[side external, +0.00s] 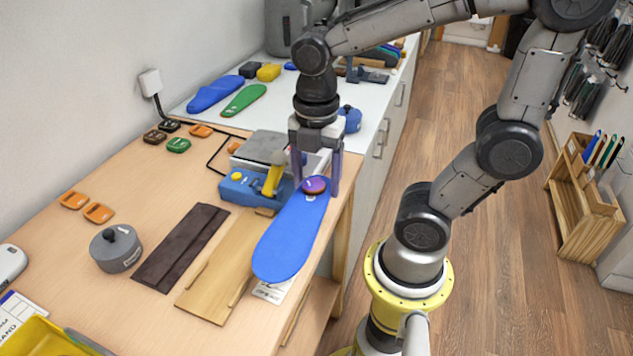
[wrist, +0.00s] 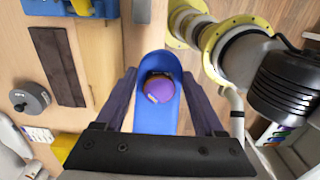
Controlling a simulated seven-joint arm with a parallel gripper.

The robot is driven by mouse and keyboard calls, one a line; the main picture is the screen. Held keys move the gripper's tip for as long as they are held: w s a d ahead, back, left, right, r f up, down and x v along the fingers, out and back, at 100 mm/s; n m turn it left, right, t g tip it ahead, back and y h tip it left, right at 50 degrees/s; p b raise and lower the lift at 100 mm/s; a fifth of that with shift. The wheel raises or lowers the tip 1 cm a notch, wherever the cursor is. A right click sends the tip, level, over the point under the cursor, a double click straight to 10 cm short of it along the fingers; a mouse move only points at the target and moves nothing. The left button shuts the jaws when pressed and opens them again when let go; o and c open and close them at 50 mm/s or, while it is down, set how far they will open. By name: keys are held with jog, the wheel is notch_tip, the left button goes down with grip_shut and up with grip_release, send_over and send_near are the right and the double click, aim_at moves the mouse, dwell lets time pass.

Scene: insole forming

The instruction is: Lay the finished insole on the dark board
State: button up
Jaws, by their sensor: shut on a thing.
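The blue insole (side external: 290,238) is held at its heel end between the two fingers of my gripper (side external: 317,188), near the table's front right edge. In the wrist view the insole (wrist: 155,118) runs between the fingers (wrist: 160,75), with a round purple and orange pad (wrist: 158,87) on its heel. The pad also shows in the side view (side external: 315,185). The dark board (side external: 180,248) lies flat and bare on the table, to the left of the insole. It shows at upper left in the wrist view (wrist: 58,65).
A pale wooden board (side external: 222,268) with thin rails lies between the dark board and insole. A blue machine with a yellow lever (side external: 272,180) stands beside my gripper. A grey round pot (side external: 115,248) stands left of the dark board. A yellow bin (side external: 40,338) is at lower left.

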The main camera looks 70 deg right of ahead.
jog(key=shift+r, duration=1.75)
jog(key=shift+w, duration=0.2)
jog(key=w, duration=1.8)
jog(key=shift+w+a+f, duration=0.2)
jog(key=shift+w+f, duration=1.2)
jog(key=shift+f, duration=1.4)
jog(key=shift+w+a+f, duration=0.2)
jog(key=shift+w+f, duration=1.15)
jog(key=shift+f, duration=1.45)
jog(key=shift+w+a+f, duration=0.2)
jog(key=shift+w+f, duration=1.2)
jog(key=shift+f, duration=1.4)
